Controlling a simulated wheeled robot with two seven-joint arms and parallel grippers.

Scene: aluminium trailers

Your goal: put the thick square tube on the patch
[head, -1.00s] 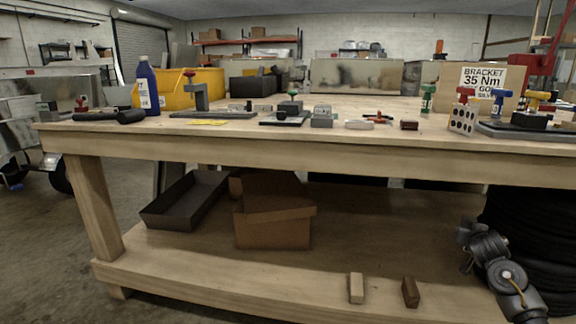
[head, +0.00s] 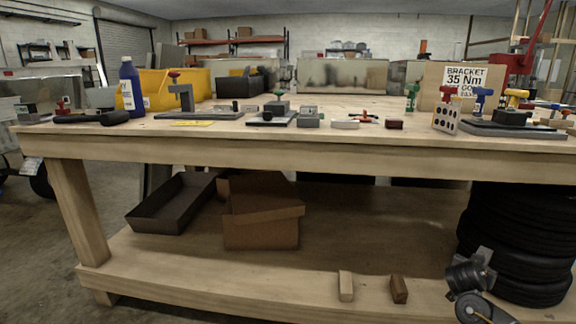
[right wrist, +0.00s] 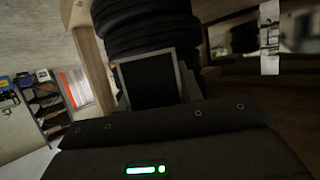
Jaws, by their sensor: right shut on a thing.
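In the right wrist view my right gripper (right wrist: 158,98) is shut on the thick square tube (right wrist: 181,78). Its grey square rim faces the camera around a dark opening. In the head view my right arm (head: 472,290) is at the lower right, in front of the bench's lower shelf and the tyres. Its fingers and the tube are hard to make out there. A flat yellow patch (head: 193,123) lies on the bench top near the front edge, left of centre, well away from my right arm. I cannot tell if it is the task's patch. My left gripper is out of view.
The wooden bench top (head: 330,137) holds a blue bottle (head: 131,88), a grey clamp stand (head: 185,98), several small blocks and a bracket sign (head: 464,80). Stacked black tyres (head: 520,235) stand at the right. The lower shelf (head: 215,272) holds a cardboard box (head: 262,228) and dark tray (head: 165,215).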

